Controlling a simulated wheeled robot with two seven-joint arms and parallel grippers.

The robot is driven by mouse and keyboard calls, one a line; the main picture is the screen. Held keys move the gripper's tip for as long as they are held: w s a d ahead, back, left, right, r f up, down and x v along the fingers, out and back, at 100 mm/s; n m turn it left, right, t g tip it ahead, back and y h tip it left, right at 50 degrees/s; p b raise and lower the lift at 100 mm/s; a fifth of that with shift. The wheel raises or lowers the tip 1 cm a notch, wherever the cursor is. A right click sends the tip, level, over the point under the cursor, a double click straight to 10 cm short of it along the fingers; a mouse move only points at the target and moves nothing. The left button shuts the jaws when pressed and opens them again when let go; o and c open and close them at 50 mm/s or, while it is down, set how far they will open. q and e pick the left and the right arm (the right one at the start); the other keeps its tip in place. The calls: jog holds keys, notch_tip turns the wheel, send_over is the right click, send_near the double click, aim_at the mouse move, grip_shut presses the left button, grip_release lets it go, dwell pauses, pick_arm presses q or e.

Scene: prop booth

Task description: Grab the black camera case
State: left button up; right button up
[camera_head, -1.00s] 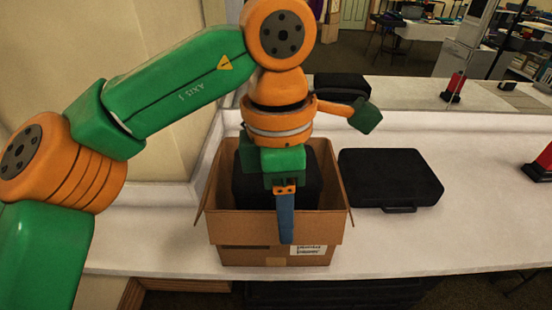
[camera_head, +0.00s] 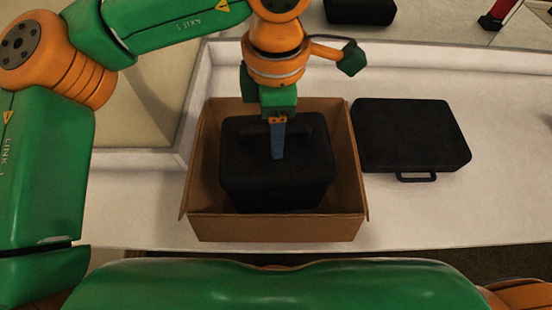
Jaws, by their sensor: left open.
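A boxy black case (camera_head: 275,185) with a handle on top sits inside an open cardboard box (camera_head: 275,229) on the white counter. A flatter black case (camera_head: 410,135) lies on the counter to the right of the box, its handle toward me. I cannot tell by look alone which one is the camera case. My left gripper (camera_head: 278,143) is open and points down over the boxed case, by its top handle. Its blue finger is seen edge-on and covers part of the handle. I cannot tell whether it touches. My right gripper is out of view.
The box walls surround the boxed case closely, with flaps spread at the sides. A raised ledge and a mirror-like panel run behind the counter, showing another dark case (camera_head: 360,11) and a red object (camera_head: 496,14). The counter (camera_head: 480,215) is clear at the front right.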

pick_arm(q)
jog(key=shift+w+f, duration=0.35)
jog(key=shift+w, duration=0.05)
jog(key=shift+s+r, duration=0.1)
jog(key=shift+s, duration=0.1)
jog(key=c, duration=0.8)
grip_shut()
